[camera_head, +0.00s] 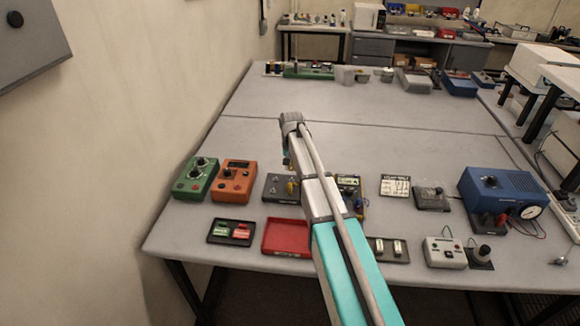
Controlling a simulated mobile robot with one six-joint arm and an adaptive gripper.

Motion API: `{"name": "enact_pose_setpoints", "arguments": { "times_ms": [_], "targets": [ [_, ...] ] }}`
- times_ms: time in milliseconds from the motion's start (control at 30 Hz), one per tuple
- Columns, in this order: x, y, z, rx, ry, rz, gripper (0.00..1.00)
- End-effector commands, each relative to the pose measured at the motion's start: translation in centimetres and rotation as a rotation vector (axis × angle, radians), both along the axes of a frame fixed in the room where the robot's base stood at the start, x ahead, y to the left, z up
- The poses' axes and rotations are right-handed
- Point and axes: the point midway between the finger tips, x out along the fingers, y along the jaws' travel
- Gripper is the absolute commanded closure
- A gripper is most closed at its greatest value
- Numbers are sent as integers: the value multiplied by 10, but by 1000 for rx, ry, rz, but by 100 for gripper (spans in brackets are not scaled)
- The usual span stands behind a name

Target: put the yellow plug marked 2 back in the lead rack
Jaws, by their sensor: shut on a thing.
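My gripper (287,164) points down at the far end of my arm, small and partly hidden by it. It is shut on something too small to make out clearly. A small yellow piece (291,187) shows just below it, over a dark grey panel (273,193), and looks like the yellow plug. Its mark cannot be read. Another dark unit (348,184) with yellow parts (361,208) stands just right of my arm, partly hidden. I cannot tell for sure which piece is the lead rack.
Green (196,178) and orange (234,182) boxes stand left. A black tray (214,238) and red tray (270,248) lie in front. A blue gauge box (502,192) and white box (445,253) stand right. The middle of the table (400,135) is clear.

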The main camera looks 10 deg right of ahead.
Motion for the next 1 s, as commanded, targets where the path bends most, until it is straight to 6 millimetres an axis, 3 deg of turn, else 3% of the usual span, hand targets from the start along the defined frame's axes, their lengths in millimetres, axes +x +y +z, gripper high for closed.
{"name": "enact_pose_setpoints", "arguments": {
  "times_ms": [500,1000],
  "targets": [
    [0,1,-35,0,0,1,100],
    [0,1,-39,0,0,2,100]
  ]
}}
